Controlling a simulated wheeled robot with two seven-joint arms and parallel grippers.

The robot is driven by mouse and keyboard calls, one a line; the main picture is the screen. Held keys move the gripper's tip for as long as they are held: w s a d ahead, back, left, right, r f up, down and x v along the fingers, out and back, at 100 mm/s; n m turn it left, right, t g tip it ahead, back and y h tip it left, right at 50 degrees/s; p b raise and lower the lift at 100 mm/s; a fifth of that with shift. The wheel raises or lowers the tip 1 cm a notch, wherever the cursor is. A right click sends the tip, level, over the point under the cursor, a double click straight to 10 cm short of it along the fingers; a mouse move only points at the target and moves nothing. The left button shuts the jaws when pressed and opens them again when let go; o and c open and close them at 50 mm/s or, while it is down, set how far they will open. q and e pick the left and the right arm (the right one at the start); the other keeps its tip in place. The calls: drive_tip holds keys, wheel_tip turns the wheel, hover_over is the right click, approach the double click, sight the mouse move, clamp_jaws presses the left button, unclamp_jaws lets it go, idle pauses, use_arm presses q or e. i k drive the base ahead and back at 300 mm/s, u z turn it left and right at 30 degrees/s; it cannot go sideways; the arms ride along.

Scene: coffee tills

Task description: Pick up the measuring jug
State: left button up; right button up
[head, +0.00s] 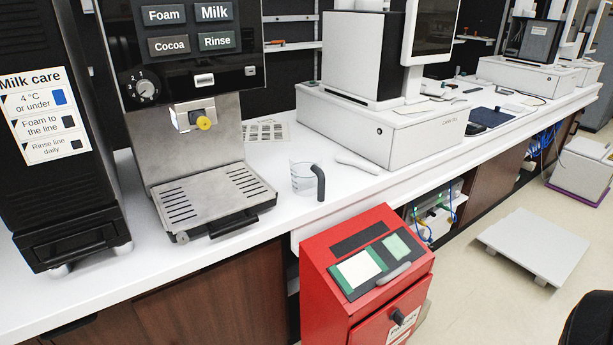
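The measuring jug (301,179) is a small clear vessel with faint markings and a dark grey handle on its right side. It stands upright on the white counter (235,225), near the front edge and to the right of the coffee machine's drip tray (218,196). Nothing covers it. Neither of my grippers shows in the head view, so their state and their distance from the jug cannot be seen.
The coffee machine (200,97) stands left of the jug. A white cash drawer (385,125) stands to the right behind it, with a slim white object (357,165) between. A red box (360,270) stands below the counter edge. A dark rounded shape (592,325) fills the bottom right corner.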

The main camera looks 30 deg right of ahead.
sight(308, 178)
drive_tip(key=u, duration=0.4)
drive_tip(key=k, duration=0.3)
drive_tip(key=z, duration=1.15)
drive_tip(key=i, duration=1.1)
drive_tip(key=u, duration=0.5)
